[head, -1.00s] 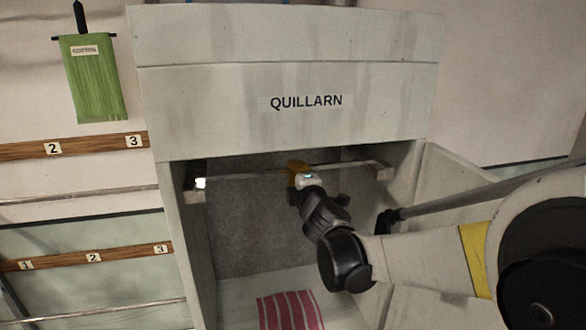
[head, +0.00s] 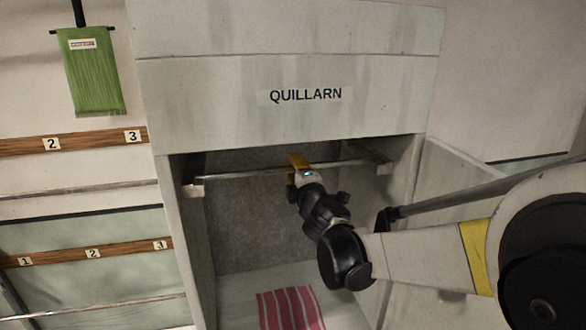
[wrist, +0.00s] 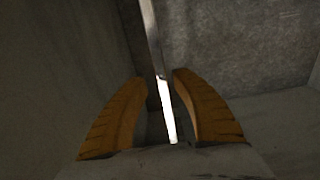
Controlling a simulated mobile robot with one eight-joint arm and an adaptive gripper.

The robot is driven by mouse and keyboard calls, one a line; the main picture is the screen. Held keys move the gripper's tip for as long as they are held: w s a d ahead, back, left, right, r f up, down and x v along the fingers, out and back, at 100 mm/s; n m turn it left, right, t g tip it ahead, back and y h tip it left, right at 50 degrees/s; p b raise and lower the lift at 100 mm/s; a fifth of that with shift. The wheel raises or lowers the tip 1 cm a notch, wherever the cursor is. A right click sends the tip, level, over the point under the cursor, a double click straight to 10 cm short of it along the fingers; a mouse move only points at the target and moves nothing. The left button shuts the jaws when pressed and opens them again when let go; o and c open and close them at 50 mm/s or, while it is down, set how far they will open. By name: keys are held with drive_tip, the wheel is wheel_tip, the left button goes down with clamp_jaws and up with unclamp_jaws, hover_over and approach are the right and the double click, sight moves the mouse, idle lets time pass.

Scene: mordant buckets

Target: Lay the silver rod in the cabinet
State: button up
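The silver rod (head: 245,173) lies crosswise in the upper part of the open cabinet (head: 290,98) labelled QUILLARN. Its ends are at a pale bracket on the left wall (head: 193,190) and one on the right wall (head: 383,168); I cannot tell whether it bears on both. My gripper (head: 298,162) is inside the cabinet at the rod's middle, its orange fingers partly hidden. In the wrist view, the fingers of my gripper (wrist: 160,82) stand on either side of the rod (wrist: 167,115), apart, with narrow gaps beside it.
A red-and-white striped cloth (head: 290,308) lies on the cabinet floor. The cabinet's right door (head: 460,190) stands open behind my arm. On the left wall are numbered wooden rails (head: 90,143), metal bars and a hanging green cloth (head: 92,75).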

drive_tip(key=v, duration=1.2)
drive_tip(key=s+d+f+m+g+h+b, duration=0.2)
drive_tip(key=s+d+f+m+h+b, duration=0.1)
drive_tip(key=s+d+f+m+b, duration=0.4)
drive_tip(key=s+d+f+m+g+h+b, duration=0.2)
drive_tip(key=d+f+m+h+b, duration=0.3)
drive_tip(key=d+f, duration=0.45)
drive_tip(key=s+d+f+m+g+y+b, duration=0.1)
drive_tip(key=s+f+m+g+y+b, duration=0.2)
drive_tip(key=s+f, duration=1.4)
drive_tip(key=f+m+g+b, duration=0.1)
drive_tip(key=m+g+b, duration=0.2)
drive_tip(key=m+b, duration=0.2)
drive_tip(key=shift+s+d+f+m+b, duration=0.25)
drive_tip(key=shift+s+m+b, duration=0.15)
drive_tip(key=shift+m, duration=0.2)
